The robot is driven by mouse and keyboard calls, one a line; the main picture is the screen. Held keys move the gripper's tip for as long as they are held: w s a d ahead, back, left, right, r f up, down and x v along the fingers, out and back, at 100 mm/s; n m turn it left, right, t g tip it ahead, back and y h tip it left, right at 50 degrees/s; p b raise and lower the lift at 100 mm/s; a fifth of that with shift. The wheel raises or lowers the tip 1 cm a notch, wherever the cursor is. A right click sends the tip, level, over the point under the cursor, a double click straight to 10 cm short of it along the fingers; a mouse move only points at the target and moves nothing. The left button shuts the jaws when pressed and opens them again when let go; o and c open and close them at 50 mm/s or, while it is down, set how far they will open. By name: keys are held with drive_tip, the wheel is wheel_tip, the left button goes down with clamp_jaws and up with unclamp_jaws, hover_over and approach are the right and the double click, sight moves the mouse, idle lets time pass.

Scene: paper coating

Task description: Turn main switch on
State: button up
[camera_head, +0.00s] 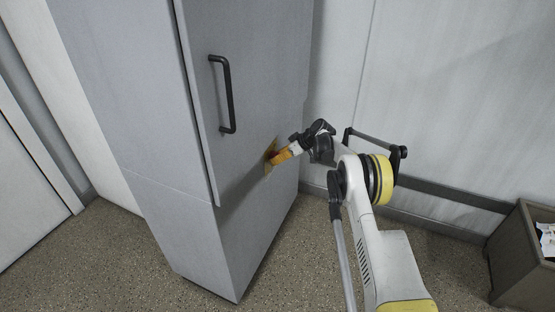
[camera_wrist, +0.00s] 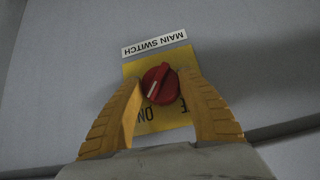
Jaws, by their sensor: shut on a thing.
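The main switch is a red rotary knob (camera_wrist: 159,84) on a yellow plate (camera_wrist: 148,126) on the cabinet front. A "MAIN SWITCH" label shows upside down above it in the wrist view. A white mark on the knob slants toward the lower left, near the letters "ON". Other letters on the plate are partly hidden by my right finger. My gripper (camera_wrist: 161,98) has its two yellow fingers around the knob, one on each side, shut on it. In the head view, my gripper (camera_head: 272,157) reaches the cabinet from the right and covers most of the switch.
The tall grey cabinet (camera_head: 150,90) has a black door handle (camera_head: 229,95) above and left of the switch. A wall with a rail (camera_head: 450,193) stands behind my arm. A brown bin (camera_head: 520,250) stands at the far right. Speckled floor around the cabinet is clear.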

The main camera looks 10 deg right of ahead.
drive_tip(key=shift+a, duration=0.1)
idle(0.3)
drive_tip(key=o, duration=1.2)
drive_tip(key=shift+a+f, duration=0.1)
drive_tip(key=v, duration=1.2)
